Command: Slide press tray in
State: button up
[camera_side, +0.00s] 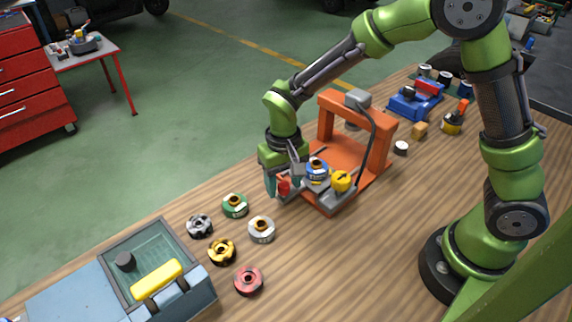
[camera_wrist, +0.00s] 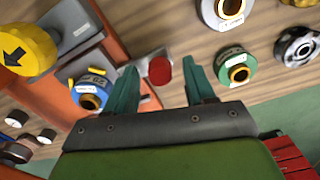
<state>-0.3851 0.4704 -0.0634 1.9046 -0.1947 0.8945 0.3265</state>
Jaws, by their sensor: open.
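A blue-ringed part (camera_side: 317,168) and a yellow knob with a black arrow (camera_side: 341,180) sit there; the wrist view also shows the blue-ringed part (camera_wrist: 90,90) and the yellow knob (camera_wrist: 28,48). A red round knob (camera_wrist: 160,70) on a grey stem is at the tray's front. My gripper (camera_wrist: 163,85) is open, its teal fingers on either side of the red knob in the picture. Contact cannot be told. In the side view my gripper (camera_side: 271,186) partly hides the tray's front.
Loose ringed parts, including a green one (camera_side: 235,205), a white one (camera_side: 261,229) and a red one (camera_side: 248,280), lie on the bench near the press. A blue-grey case (camera_side: 200,297) stands at front left. A blue vise (camera_side: 415,104) stands behind the press.

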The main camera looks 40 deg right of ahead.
grip_shut()
dwell(0.3)
jog(key=d, duration=1.4)
jog(key=shift+d, duration=0.15)
jog(key=shift+c, duration=0.2)
grip_release()
jog(key=shift+o, duration=0.2)
jog(key=shift+r, duration=0.1)
